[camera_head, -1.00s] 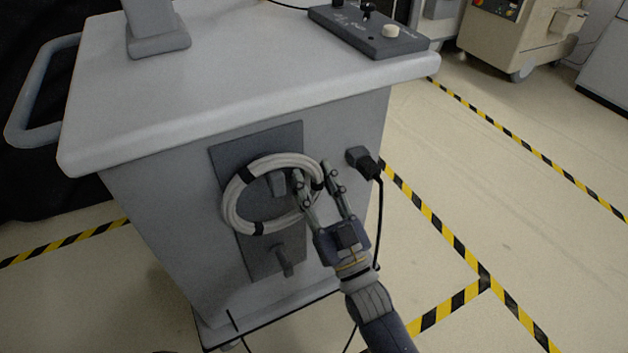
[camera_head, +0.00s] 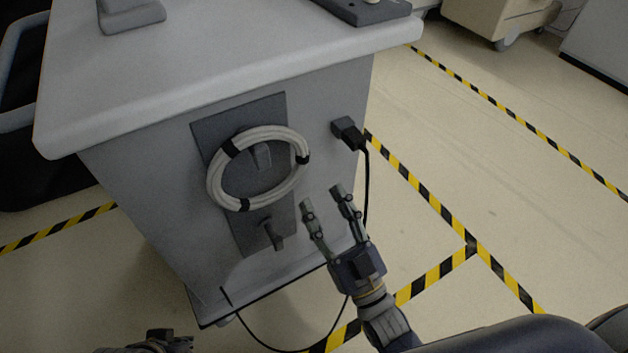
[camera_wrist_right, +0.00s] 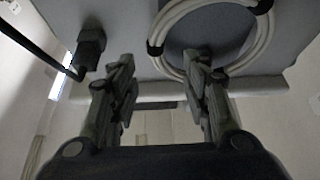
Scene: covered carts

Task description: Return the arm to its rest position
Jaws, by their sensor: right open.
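My right gripper (camera_head: 322,197) is open and empty in the head view, a little in front of the cart's side and to the lower right of the cable coil. In the right wrist view its two fingers (camera_wrist_right: 160,85) stand apart with nothing between them. The white cable coil (camera_head: 215,185), with black ties, hangs on the upper hook of the dark panel on the cart. It also shows in the right wrist view (camera_wrist_right: 172,48), beyond the fingers. Part of my left arm or gripper (camera_head: 160,343) shows at the bottom edge, mostly cut off.
The grey cart (camera_head: 130,180) stands close in front, its top (camera_head: 230,60) overhanging. A black plug (camera_head: 347,133) with a hanging cord sits on its side. A lower hook (camera_head: 273,236) sticks out of the panel. Floor (camera_head: 510,200) to the right is clear, with striped tape.

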